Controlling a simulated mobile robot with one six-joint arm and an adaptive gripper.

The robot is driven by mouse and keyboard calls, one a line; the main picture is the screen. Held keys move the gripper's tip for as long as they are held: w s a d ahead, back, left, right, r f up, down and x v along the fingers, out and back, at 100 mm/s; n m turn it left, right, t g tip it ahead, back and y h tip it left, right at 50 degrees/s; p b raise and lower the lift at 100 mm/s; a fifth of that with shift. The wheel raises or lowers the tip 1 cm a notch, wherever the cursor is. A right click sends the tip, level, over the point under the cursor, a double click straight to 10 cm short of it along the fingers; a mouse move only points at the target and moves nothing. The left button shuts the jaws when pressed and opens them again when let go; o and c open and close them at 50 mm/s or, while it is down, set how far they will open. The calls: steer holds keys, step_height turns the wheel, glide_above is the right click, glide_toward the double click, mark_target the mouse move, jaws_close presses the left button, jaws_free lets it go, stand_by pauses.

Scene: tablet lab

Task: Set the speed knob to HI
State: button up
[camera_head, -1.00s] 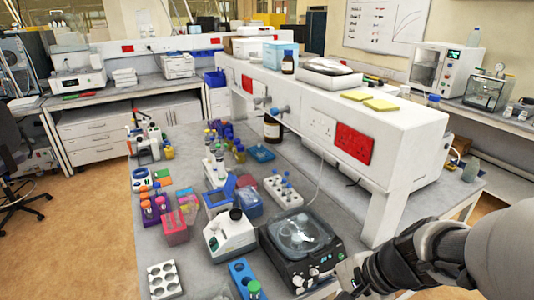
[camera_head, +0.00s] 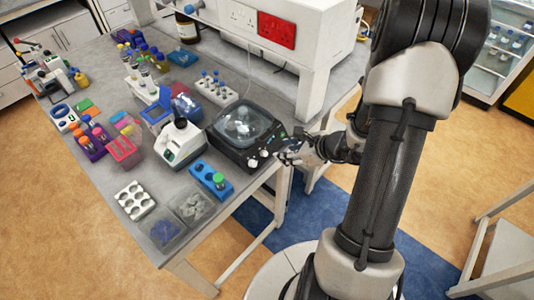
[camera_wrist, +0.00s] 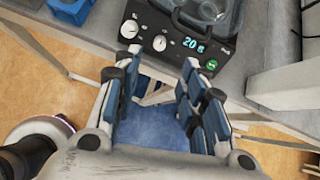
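A black benchtop device (camera_head: 225,143) with a clear round lid stands at the table's front right edge. Its front panel has two white round knobs, a left knob (camera_wrist: 130,29) and a right knob (camera_wrist: 160,42), a lit display (camera_wrist: 193,44) reading about 20 s, and a green button (camera_wrist: 212,64). The knob labels are too small to read, so I cannot tell which sets speed. My gripper (camera_wrist: 161,60) is open and empty in front of the panel, its fingers spread apart below the knobs. In the head view my gripper (camera_head: 290,155) is just right of the panel, apart from the knobs.
A blue tube rack (camera_head: 209,182) and a white instrument (camera_head: 180,142) stand left of the device. A white shelf unit (camera_head: 315,75) rises behind it. Several racks crowd the table (camera_head: 85,100). Open floor lies in front of the table.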

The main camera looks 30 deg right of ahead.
mark_target(266, 153)
steer(key=b+x, duration=0.1)
steer(key=x, duration=1)
steer(key=shift+w+a+f+b, duration=0.1)
steer(key=shift+w+b, duration=0.1)
steer(key=shift+b, duration=0.15)
steer(key=shift+c, duration=0.3)
jaws_close()
